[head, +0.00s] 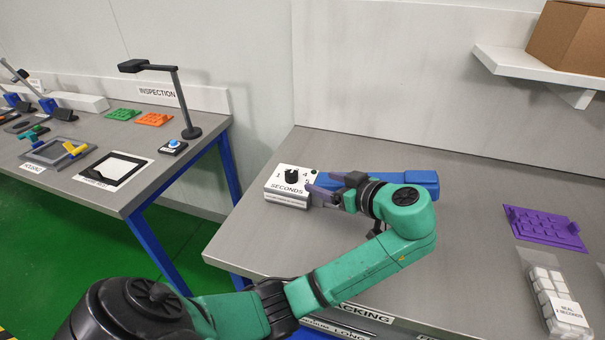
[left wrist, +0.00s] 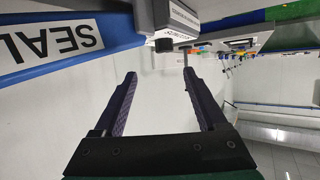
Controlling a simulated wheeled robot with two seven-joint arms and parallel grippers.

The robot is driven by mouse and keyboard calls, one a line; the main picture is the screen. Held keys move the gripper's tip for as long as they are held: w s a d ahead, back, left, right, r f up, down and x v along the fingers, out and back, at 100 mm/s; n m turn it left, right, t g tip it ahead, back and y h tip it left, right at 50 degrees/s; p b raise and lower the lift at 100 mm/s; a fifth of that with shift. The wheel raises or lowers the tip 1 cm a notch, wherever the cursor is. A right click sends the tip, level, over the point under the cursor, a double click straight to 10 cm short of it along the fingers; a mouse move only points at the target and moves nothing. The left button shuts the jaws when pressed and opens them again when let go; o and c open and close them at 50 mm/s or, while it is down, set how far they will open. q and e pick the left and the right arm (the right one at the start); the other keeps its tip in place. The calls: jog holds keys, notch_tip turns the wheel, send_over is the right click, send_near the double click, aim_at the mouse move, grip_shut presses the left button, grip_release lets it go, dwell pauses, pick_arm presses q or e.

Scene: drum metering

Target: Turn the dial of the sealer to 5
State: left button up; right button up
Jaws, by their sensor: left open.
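The sealer is a long blue bar (head: 425,180) with a white control box (head: 283,198) at its left end, marked SECONDS. A black dial (head: 291,176) stands on top of the box, with the numbers 1, 4 and 5 legible around it; its pointer is too small to read. My left gripper (head: 320,187) is open and empty, just right of the dial, its fingers partly hiding the box's right side. In the left wrist view, the open fingers (left wrist: 159,75) point toward the box (left wrist: 180,18) and a black knob (left wrist: 163,45), apart from both. The bar's SEAL label (left wrist: 50,42) also shows.
A purple tray (head: 543,226) and a bag of white blocks (head: 552,295) labelled SEAL 2 SECONDS lie at the bench's right. A shelf (head: 540,66) with a cardboard box (head: 568,37) hangs above. The inspection bench (head: 150,188) stands left, across a gap.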

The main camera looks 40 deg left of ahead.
aim_at(292, 173)
pick_arm(q)
jog(key=a, duration=0.3)
jog(key=a+f, duration=0.1)
jog(key=a, duration=0.1)
jog(key=shift+a+f, duration=0.2)
jog(key=shift+a, duration=0.2)
jog(key=x, duration=0.2)
jog(key=p+x, duration=0.1)
jog(key=x, duration=0.4)
jog(key=shift+w+f, duration=0.25)
jog(key=shift+w, duration=0.1)
jog(key=shift+a+f, duration=0.2)
jog(key=shift+w, duration=0.1)
jog(key=shift+c, duration=0.5)
grip_shut()
pick_arm(e)
jog(key=s, duration=0.1)
jog(key=s+r, duration=0.1)
jog(key=shift+s+a+r, duration=0.15)
jog(key=shift+s+r, duration=0.05)
jog(key=shift+s, duration=0.2)
